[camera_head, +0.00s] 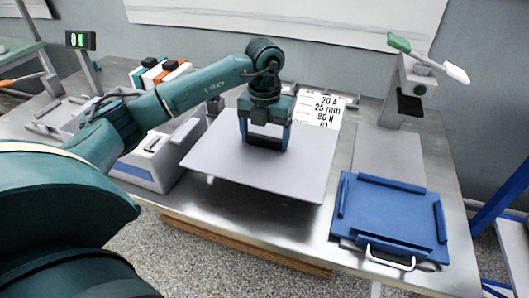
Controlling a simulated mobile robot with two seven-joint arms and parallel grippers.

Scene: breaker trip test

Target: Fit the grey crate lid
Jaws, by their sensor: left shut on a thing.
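The grey lid (285,178), a wide flat pale plate, lies roughly level at the middle of the table. My left gripper (264,140) reaches down onto its middle from above and is shut on it at a dark part, probably its grip. What is under the lid is hidden, so I cannot tell whether it rests on anything. My right gripper is not in view.
A blue tray (392,215) with raised rails and a white handle lies at the front right. A grey stand with a green-and-white lever (403,90) is behind it. A small display (80,41) is at the back left.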

